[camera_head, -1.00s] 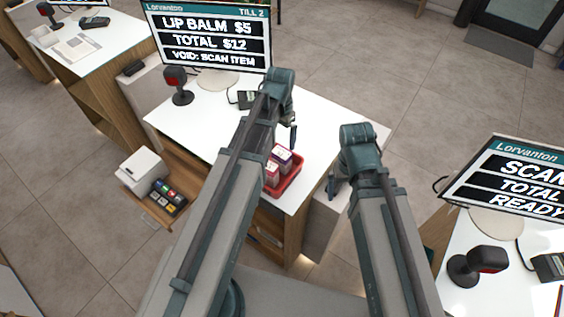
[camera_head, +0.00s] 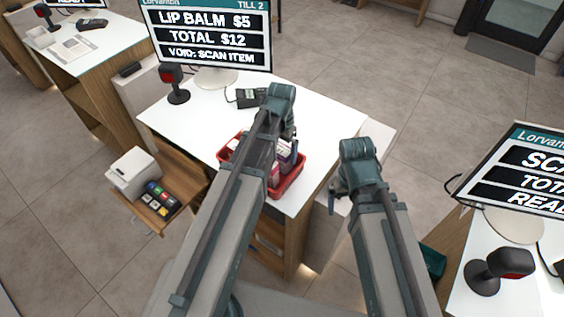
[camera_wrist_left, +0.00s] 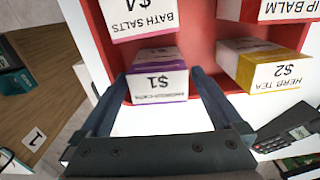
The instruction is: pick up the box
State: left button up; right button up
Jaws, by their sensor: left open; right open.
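In the left wrist view, a small white and purple box (camera_wrist_left: 158,80) marked $1 sits at the near side of a red basket (camera_wrist_left: 205,40). My left gripper (camera_wrist_left: 160,73) is open, with one finger on each side of this box; I cannot tell whether they touch it. A bath salts box (camera_wrist_left: 140,18), a yellow-edged herb tea box (camera_wrist_left: 270,72) and a lip balm box (camera_wrist_left: 285,8) are also in the basket. In the head view the basket (camera_head: 290,184) is partly hidden by my left arm and gripper (camera_head: 291,150). My right gripper (camera_head: 338,197) is open and empty, right of the counter.
The basket stands near the front edge of the white counter (camera_head: 330,115). A till screen (camera_head: 210,38), a red-faced scanner (camera_head: 175,82) and a card reader (camera_head: 250,97) stand behind it. An open drawer (camera_head: 160,195) is at left. Another counter with a scanner (camera_head: 495,268) is at right.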

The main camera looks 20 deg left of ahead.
pick_arm(q)
notch_tip(320, 180, down, 3)
jog(key=shift+f+b, duration=0.2)
jog(key=shift+b, duration=1.05)
jog(key=shift+d+r, duration=0.1)
jog(key=c, duration=1.3)
jog(key=shift+o, duration=0.2)
jog(key=shift+r, duration=0.1)
notch_tip(320, 180, up, 10)
jog(key=p, duration=1)
